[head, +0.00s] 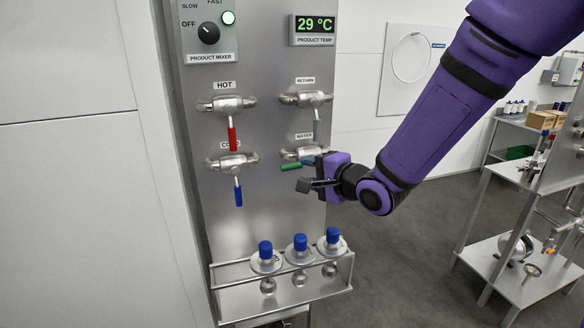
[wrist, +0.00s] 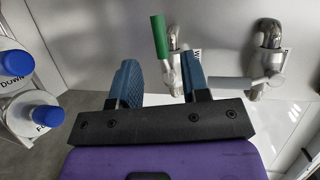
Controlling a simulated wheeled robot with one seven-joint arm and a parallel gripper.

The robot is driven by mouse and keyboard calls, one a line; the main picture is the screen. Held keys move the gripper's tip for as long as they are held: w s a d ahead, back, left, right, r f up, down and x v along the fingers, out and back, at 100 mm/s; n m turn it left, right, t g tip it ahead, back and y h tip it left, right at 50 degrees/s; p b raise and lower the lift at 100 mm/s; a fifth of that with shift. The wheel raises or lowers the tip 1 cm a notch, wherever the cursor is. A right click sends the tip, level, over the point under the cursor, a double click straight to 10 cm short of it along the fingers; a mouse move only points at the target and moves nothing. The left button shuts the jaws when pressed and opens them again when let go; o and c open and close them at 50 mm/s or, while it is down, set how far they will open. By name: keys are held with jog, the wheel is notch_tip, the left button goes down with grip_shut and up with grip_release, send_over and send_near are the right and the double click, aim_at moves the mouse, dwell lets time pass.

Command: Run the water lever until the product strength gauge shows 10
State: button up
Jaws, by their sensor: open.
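The water lever's green handle (head: 291,167) points left, roughly level, from its valve under the WATER label on the steel panel. In the wrist view the green handle (wrist: 159,37) shows beyond and between my fingers; I cannot tell whether it touches them. My gripper (head: 304,184) is just below and right of the handle in the head view. In the wrist view my gripper (wrist: 160,72) is open, with nothing held. The product strength gauge is in neither view.
Near the water valve are the red hot lever (head: 232,135), blue cold lever (head: 238,192) and grey return lever (head: 317,130). The product temperature display (head: 314,26) reads 29 °C. A shelf (head: 490,180) stands right; floor between is clear.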

aim_at(293, 168)
jog(key=x, duration=0.7)
jog(key=shift+w+a, duration=0.15)
jog(key=shift+w, duration=0.05)
grip_shut()
